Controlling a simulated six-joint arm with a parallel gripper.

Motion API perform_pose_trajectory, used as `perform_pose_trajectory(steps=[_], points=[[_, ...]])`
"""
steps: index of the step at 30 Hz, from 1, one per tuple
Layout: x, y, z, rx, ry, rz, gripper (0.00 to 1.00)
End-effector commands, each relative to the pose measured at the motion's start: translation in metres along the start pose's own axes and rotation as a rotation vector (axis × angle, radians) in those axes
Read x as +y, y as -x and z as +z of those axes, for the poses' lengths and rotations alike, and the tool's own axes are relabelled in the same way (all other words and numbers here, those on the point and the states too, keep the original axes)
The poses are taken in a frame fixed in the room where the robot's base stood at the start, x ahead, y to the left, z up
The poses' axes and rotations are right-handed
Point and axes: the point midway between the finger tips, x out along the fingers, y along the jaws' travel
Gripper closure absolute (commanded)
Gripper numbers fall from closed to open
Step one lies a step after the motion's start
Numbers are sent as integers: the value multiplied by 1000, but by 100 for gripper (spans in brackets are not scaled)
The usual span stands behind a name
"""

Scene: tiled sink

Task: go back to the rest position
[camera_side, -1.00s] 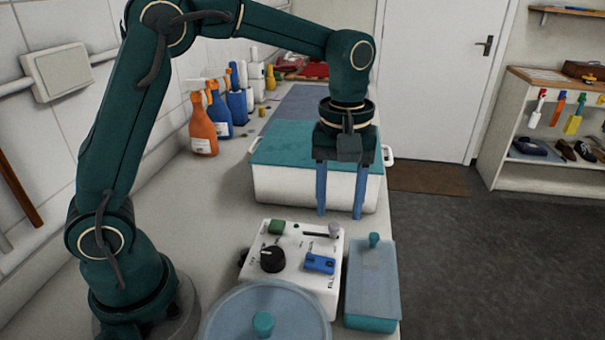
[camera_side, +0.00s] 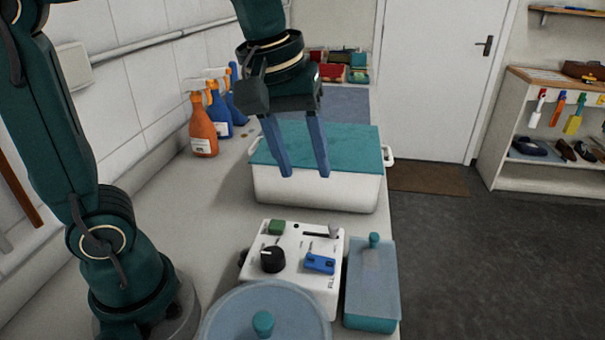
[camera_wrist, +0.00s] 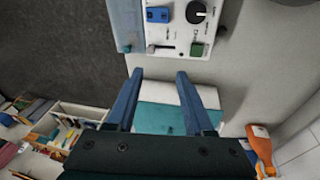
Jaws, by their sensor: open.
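My gripper (camera_side: 305,174) is open and empty, with its two blue fingers pointing down. In the side view it hangs in front of the white sink tub with a teal cover (camera_side: 318,190), above the counter. In the wrist view my gripper (camera_wrist: 157,76) shows its fingers spread, with bare counter and part of the tub between and beyond them. The white control box (camera_side: 292,262), with a black knob, a green button, a blue switch and a slider, stands nearer the camera. It also shows at the top of the wrist view (camera_wrist: 178,22).
A teal lidded box (camera_side: 372,285) stands right of the control box, and a round lidded container (camera_side: 232,318) stands in front. Orange and blue spray bottles (camera_side: 203,132) line the tiled wall. A shelf (camera_side: 545,150) stands at the right. The air above the control box is clear.

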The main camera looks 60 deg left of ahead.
Motion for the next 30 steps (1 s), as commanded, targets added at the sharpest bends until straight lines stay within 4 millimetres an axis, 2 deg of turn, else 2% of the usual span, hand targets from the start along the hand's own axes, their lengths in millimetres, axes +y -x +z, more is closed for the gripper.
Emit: perform_pose_trajectory(steps=[3,7,15,18,21,30], points=[[-20,10,16,65,-102,46,48],[-40,10,34,134,-242,78,48],[-69,-17,64,218,-562,79,48],[-71,-25,66,216,-649,67,48],[-69,-23,64,230,-687,68,48],[-69,-23,64,229,-692,67,48]])
